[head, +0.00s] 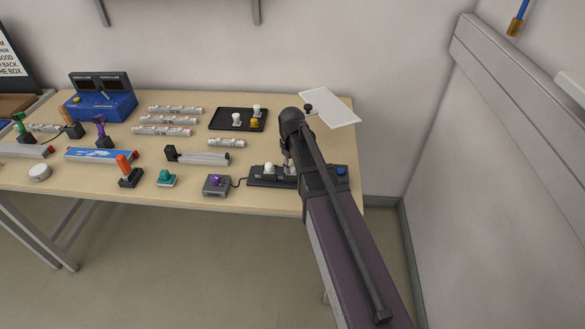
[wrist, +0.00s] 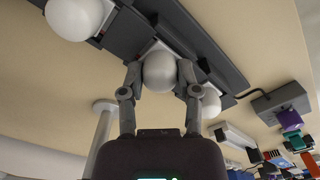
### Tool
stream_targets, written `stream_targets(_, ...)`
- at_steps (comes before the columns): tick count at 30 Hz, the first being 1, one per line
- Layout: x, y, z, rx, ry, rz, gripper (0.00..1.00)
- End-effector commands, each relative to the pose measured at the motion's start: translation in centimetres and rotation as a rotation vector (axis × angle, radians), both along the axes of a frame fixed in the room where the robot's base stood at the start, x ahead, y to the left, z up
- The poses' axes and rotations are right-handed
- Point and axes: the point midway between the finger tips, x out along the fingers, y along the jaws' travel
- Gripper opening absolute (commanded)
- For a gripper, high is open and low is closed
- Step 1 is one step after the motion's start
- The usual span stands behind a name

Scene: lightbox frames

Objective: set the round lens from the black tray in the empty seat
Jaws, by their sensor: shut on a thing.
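In the wrist view my gripper (wrist: 158,76) is shut on a round white lens (wrist: 160,70), at the middle of a dark seat bar (wrist: 215,45). The held lens covers the place under it, so I cannot tell whether it touches the seat. One white lens (wrist: 75,15) sits on the bar at the upper left, and another (wrist: 210,102) at the lower right. In the head view the bar (head: 255,181) is at the table's front right, partly behind my arm, with a white lens (head: 269,168) on its left.
A grey box with a purple knob (head: 216,181) stands left of the bar, joined by a cable. A blue button (head: 341,171) is at the bar's right end. A white panel (head: 335,108) lies at the back right. Several tubes and tools fill the table's left side.

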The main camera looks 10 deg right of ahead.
Motion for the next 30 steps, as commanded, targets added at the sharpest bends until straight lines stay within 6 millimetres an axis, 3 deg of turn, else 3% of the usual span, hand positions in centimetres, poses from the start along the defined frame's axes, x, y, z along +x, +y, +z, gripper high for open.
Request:
stream_targets(11,0.0,0.04,-0.39,0.0,0.0,0.001,0.16)
stream_targets(12,0.0,0.05,-0.28,0.0,0.0,0.001,0.52)
stream_targets(15,0.0,0.06,-0.25,0.0,0.0,0.001,0.77)
stream_targets(30,0.0,0.1,-0.05,0.0,0.0,0.001,0.77)
